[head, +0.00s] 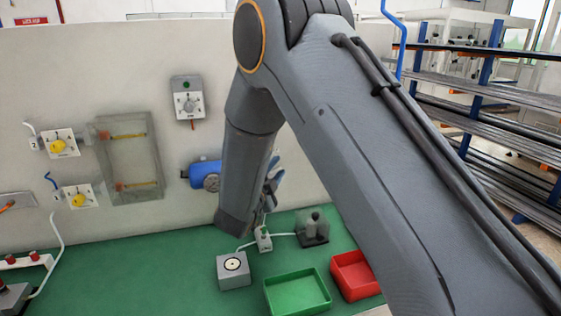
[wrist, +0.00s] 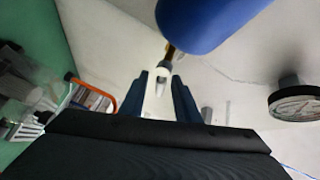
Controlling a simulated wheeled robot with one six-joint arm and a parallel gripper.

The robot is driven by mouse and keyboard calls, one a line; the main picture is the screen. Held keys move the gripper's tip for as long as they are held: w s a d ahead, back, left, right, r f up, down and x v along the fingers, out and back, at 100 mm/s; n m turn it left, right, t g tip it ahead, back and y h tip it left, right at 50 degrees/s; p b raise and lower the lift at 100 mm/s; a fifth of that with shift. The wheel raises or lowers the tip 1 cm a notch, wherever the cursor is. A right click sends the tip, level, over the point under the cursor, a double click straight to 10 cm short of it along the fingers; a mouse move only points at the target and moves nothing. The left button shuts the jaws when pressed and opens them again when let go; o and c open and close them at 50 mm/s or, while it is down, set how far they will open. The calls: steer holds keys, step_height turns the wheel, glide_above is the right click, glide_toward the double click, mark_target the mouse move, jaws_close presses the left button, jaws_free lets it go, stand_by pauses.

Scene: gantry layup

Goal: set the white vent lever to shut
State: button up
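In the wrist view, a small white lever end (wrist: 161,84) sits on a brown stem that comes out of a blue cylindrical body (wrist: 205,22). My gripper (wrist: 162,78) has its two dark fingers apart, one on each side of the white end, with a gap still showing beside it. In the head view, the blue body (head: 205,168) is on the wall, left of my arm. My gripper (head: 270,188) shows partly behind my forearm there. The lever is hidden by my arm in the head view, so its setting cannot be told.
A round gauge (wrist: 297,100) is at the right in the wrist view. Wall switches with yellow knobs (head: 58,146) and a grey dial box (head: 187,103) are to the left. On the green bench (head: 150,275) are a grey button box (head: 233,271), a green tray (head: 297,295) and a red tray (head: 354,276).

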steer(key=shift+p+x, duration=0.55)
steer(key=shift+x, duration=1.35)
steer(key=shift+s, duration=0.1)
jaws_close()
steer(key=a+r+n+t+y+b, duration=0.2)
steer(key=n+t+y+b, duration=0.2)
steer(key=n, duration=0.5)
steer(key=s+a+r+n+t+y+b, duration=0.1)
steer(key=a+r+n+t+y+b, duration=0.2)
steer(key=n+b, duration=0.5)
steer(key=shift+s+n+t+y+b, duration=0.3)
steer(key=shift+n+t+y, duration=0.1)
steer(key=shift+n+t, duration=0.2)
steer(key=shift+a, duration=0.2)
